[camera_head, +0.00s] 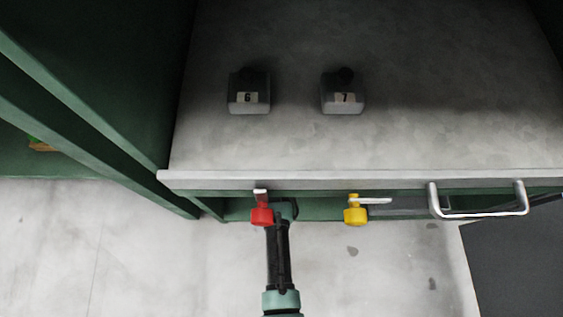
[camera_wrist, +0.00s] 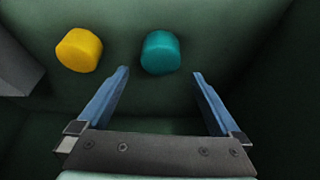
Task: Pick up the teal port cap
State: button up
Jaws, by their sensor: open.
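The teal port cap (camera_wrist: 160,52) shows in the wrist view as a short round piece on a dark green surface. My gripper (camera_wrist: 160,75) is open, with its two blue fingers spread apart. The cap appears between and just beyond the fingertips, and nothing is held. I cannot tell the exact distance to the cap. In the head view my arm reaches under the front edge of the counter, and the gripper and the teal cap are hidden there.
A yellow cap (camera_wrist: 79,50) lies left of the teal one, outside the left finger. A grey block (camera_wrist: 15,65) is at the far left. Above are a grey counter (camera_head: 300,150), a red valve (camera_head: 262,215), a yellow valve (camera_head: 355,214) and a metal handle (camera_head: 480,212).

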jog(key=b+x, duration=0.2)
jog(key=s+b+x, duration=0.1)
jog(key=b+x, duration=0.1)
jog(key=shift+w+a+f+b, duration=0.1)
jog(key=shift+w+f+b, duration=0.1)
jog(key=shift+f+b, duration=0.25)
jog(key=shift+w+f+b, duration=0.25)
jog(key=shift+f+b, duration=0.05)
jog(key=shift+f, duration=0.2)
jog(key=shift+r, duration=0.1)
jog(key=shift+c, duration=0.3)
jog(key=c, duration=1.3)
jog(key=shift+o, duration=0.2)
jog(key=shift+r, duration=0.1)
